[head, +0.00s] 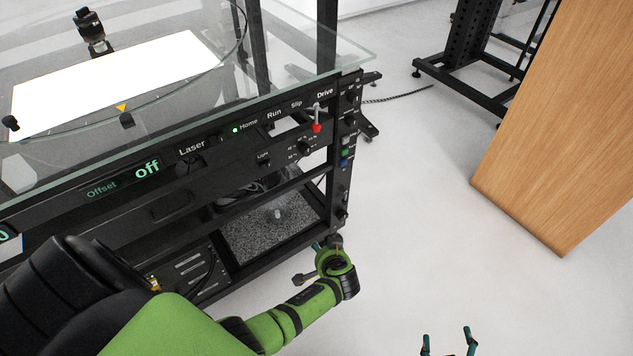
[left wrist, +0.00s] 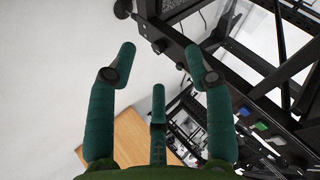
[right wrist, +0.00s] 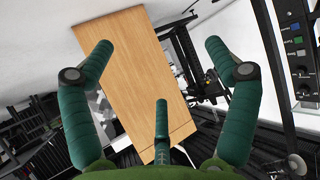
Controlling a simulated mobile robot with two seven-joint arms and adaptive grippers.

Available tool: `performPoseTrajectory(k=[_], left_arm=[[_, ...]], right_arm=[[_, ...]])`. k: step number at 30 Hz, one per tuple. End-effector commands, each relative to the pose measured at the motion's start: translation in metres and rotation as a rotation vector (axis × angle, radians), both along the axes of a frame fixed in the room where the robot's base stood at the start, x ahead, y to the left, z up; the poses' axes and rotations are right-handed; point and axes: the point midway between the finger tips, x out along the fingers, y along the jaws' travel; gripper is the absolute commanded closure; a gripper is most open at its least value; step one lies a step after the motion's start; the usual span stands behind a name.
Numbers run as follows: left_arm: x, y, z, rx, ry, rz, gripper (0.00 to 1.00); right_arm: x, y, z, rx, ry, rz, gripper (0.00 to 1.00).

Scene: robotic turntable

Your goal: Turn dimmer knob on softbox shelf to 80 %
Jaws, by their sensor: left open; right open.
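The dimmer knob (head: 305,147) is a small black knob on the dark softbox shelf front (head: 225,170), ringed by tiny percent marks. It sits right of the "Light" switch (head: 263,159). Its exact setting is too small to read. My left gripper (head: 322,247) is below and right of the knob, beside the frame's lower right corner, and apart from the knob. Its fingers are mostly hidden in the head view; the left wrist view shows them open and empty (left wrist: 161,62). My right gripper (head: 448,341) is open and empty at the bottom edge, far from the knob.
A glass top (head: 345,58) overhangs the panel. A red-tipped lever (head: 317,126) stands out just above the knob. A side post carries coloured buttons (head: 345,152). A wooden panel (head: 555,125) stands at the right. The floor between is clear.

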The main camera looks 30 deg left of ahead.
Motion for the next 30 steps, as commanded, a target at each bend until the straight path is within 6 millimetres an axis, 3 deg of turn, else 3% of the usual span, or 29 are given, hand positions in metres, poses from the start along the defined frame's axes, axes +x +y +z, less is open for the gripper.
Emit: performPoseTrajectory(k=[1,3,5,9,13,18,30], left_arm=[[0.035,0.005,0.008,0.047,-0.122,0.066,0.48],[0.066,0.015,0.05,0.106,-0.289,0.172,0.48],[0.082,0.022,0.087,0.143,-0.439,0.268,0.48],[0.09,0.034,0.163,0.186,-0.751,0.472,0.48],[0.08,0.039,0.207,0.195,-0.949,0.602,0.48],[0.072,0.046,0.231,0.196,-1.052,0.673,0.48],[0.093,0.097,0.232,0.2,-1.052,0.673,0.48]], right_arm=[[0.016,0.009,0.007,0.028,-0.104,0.011,0.12],[0.029,0.018,0.046,0.063,-0.235,0.022,0.12],[0.034,0.024,0.08,0.094,-0.338,0.029,0.12],[0.028,0.028,0.149,0.151,-0.54,0.04,0.12],[0.015,0.027,0.193,0.188,-0.657,0.045,0.12],[0.006,0.026,0.22,0.21,-0.727,0.047,0.12],[-0.005,0.032,0.252,0.26,-0.882,0.075,0.12]])
